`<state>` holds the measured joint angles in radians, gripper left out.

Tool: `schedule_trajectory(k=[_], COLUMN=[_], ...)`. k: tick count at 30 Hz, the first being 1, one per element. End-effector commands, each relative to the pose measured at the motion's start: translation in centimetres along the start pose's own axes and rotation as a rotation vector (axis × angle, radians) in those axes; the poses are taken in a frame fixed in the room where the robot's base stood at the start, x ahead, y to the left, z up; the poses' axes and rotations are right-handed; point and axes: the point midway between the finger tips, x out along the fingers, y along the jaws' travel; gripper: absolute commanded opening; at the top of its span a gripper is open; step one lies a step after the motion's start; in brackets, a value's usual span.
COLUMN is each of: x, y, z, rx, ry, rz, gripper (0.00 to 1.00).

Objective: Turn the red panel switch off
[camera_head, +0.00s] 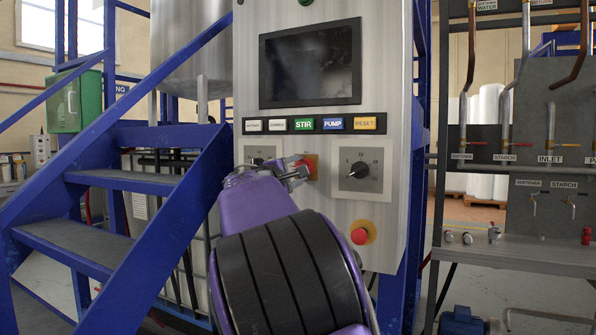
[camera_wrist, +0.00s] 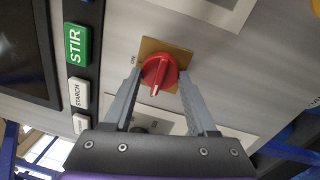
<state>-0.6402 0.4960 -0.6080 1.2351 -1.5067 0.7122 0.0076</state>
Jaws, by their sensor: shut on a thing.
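The red panel switch (camera_wrist: 159,70) is a round red knob on a square orange-brown plate (camera_wrist: 178,50). In the wrist view its white mark points down the picture, while a small "ON" label stands at the plate's left edge. In the head view the red switch (camera_head: 303,164) is partly hidden by my gripper (camera_head: 291,175), and its plate (camera_head: 312,172) shows beside it. In the wrist view the grey fingers of my gripper (camera_wrist: 160,76) lie on either side of the knob and are shut on it.
The steel panel carries a dark screen (camera_head: 311,64), a row of labelled buttons (camera_head: 304,124), a black dial (camera_head: 359,171) and a red emergency button (camera_head: 359,236) close by. Blue stairs (camera_head: 130,180) stand at left, and a pipe rack (camera_head: 520,130) at right.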

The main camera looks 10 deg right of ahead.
Motion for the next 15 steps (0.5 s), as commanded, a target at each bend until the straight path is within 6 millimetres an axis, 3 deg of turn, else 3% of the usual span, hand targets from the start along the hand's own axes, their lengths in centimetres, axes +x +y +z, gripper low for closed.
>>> schedule_trajectory(k=[11,12,15], x=[0.00,0.00,0.00], y=[0.01,0.01,0.01], z=[-0.01,-0.01,0.00], rx=[-0.009,-0.009,-0.008], ry=[0.000,0.000,0.000], rz=[0.001,0.001,0.001], gripper=[0.02,0.59,0.77])
